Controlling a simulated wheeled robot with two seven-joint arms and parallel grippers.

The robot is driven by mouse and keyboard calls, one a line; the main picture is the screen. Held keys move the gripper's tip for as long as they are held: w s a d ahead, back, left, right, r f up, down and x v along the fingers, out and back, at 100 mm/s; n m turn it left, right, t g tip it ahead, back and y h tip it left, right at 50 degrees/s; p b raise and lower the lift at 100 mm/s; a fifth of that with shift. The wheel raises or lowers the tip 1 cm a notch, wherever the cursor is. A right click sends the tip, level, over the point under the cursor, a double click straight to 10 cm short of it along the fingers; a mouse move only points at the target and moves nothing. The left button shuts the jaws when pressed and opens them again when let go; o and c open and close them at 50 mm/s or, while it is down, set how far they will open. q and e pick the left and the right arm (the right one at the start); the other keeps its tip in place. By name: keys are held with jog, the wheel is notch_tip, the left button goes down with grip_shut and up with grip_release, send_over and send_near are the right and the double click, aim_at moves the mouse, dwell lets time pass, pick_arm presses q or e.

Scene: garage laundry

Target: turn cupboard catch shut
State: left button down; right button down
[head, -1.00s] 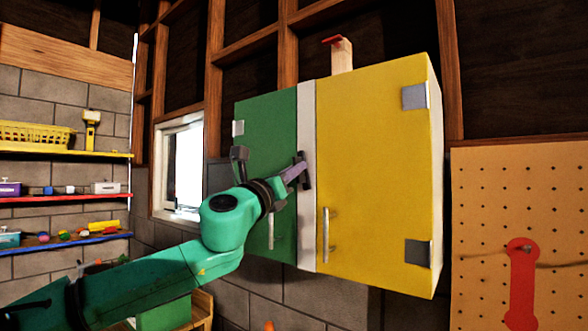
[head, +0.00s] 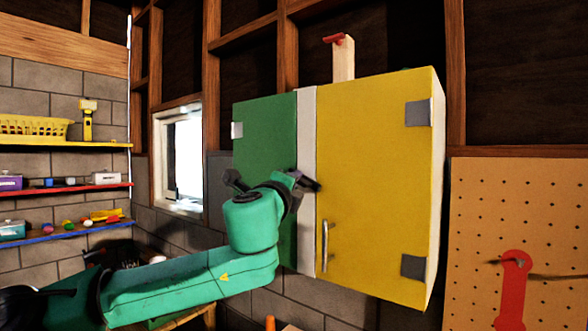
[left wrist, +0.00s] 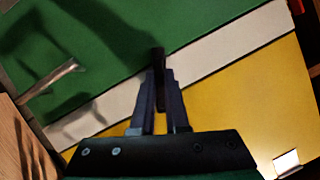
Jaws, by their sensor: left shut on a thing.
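A wall cupboard has a green left door (head: 265,130) and a yellow right door (head: 375,170), both closed, with a white strip (head: 307,130) between them. The dark catch (head: 313,186) sits on this strip at about mid-height and lies slanted across it toward the yellow door. My left gripper (head: 302,181) is at the catch. In the left wrist view the gripper (left wrist: 160,95) is shut on the dark catch (left wrist: 158,58), whose end shows beyond the fingertips over the green door's edge. The fingers hide part of the catch. My right gripper is not in view.
The yellow door's handle (head: 325,246) is below the catch; the green door's handle (left wrist: 55,78) shows in the left wrist view. A pegboard (head: 540,210) with a red tool hangs at right. Shelves (head: 60,190) and a window (head: 180,165) are at left.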

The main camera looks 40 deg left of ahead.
pick_arm(q)
jog(key=shift+n+g+p, duration=0.9)
jog(key=shift+n+p, duration=1.25)
jog(key=shift+n, duration=0.25)
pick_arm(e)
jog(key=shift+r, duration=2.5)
pick_arm(q)
jog(key=c, duration=0.9)
grip_release()
jog(key=b+v, duration=0.6)
jog(key=v, duration=0.8)
jog(key=shift+s+r, duration=0.15)
jog(key=shift+s, duration=0.15)
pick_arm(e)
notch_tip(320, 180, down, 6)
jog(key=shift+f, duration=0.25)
